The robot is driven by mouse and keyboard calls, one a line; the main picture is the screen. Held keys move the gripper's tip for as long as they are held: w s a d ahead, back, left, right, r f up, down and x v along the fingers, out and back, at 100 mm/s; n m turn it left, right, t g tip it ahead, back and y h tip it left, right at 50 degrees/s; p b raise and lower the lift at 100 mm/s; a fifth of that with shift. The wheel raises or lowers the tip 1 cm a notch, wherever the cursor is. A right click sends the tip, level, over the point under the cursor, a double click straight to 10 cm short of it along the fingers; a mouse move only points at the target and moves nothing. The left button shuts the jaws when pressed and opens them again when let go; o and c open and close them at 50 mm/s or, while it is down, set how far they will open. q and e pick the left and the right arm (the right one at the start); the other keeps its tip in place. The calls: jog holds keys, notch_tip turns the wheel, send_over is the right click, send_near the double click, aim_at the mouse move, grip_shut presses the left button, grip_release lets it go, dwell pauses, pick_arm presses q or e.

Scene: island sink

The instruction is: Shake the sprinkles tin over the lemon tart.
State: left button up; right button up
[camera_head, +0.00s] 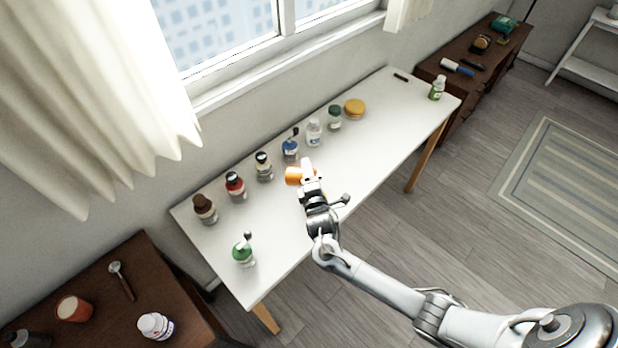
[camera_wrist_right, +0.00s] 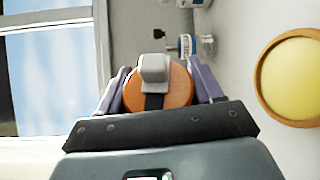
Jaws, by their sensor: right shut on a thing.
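The lemon tart (camera_head: 355,107) is a round yellow disc with a brown crust. It lies on the white table toward the back, and it also shows at the right edge of the right wrist view (camera_wrist_right: 290,78), partly cut off. My right gripper (camera_head: 306,173) is shut on an orange round tin (camera_head: 293,176), which I take to be the sprinkles tin. The tin also shows between the fingers in the right wrist view (camera_wrist_right: 178,88), partly hidden by a grey part. It is held near the table's middle, apart from the tart. My left gripper is not in view.
A green pump bottle (camera_head: 243,252) stands at the near end. The table right of the tart is mostly clear.

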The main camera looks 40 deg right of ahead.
jog(key=shift+a+f+m+t+b, duration=0.1)
jog(key=shift+f+m+t+b, duration=0.3)
jog(key=shift+f+m+b, duration=1.95)
notch_tip(320, 180, up, 2)
jog(key=h+b, duration=0.1)
jog(key=b, duration=0.3)
jog(key=shift+t, duration=0.4)
jog(key=shift+r+m+h+b, duration=0.2)
jog(key=shift+m+h+b, duration=0.2)
jog(key=shift+m+b, duration=0.3)
